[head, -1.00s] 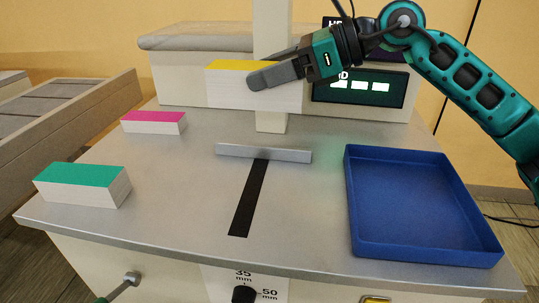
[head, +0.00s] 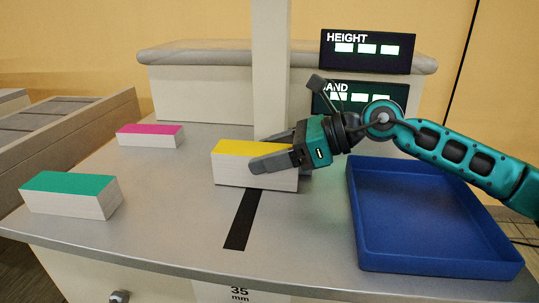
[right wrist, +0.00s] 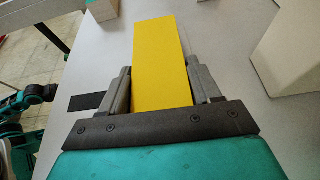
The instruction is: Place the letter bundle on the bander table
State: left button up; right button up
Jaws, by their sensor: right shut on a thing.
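The letter bundle (head: 231,172) is a white block of paper with a yellow top. My right gripper (head: 258,153) is shut across it from the right, with one finger along its near side. The bundle is level, low at the table's middle, over the far end of the black strip. I cannot tell whether it touches the table (head: 170,220). In the right wrist view, the yellow top (right wrist: 163,60) lies between both fingers. The grey bar seen earlier is hidden behind the bundle. My left gripper is not in view.
A green-topped bundle (head: 70,193) and a pink-topped bundle (head: 150,135) stand on the left. An empty blue tray (head: 435,262) is on the right. A beige column (head: 271,80) rises behind the held bundle. The front around the black strip (head: 243,222) is clear.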

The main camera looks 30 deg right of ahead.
jog(key=shift+f, duration=0.1)
jog(key=o, duration=1.4)
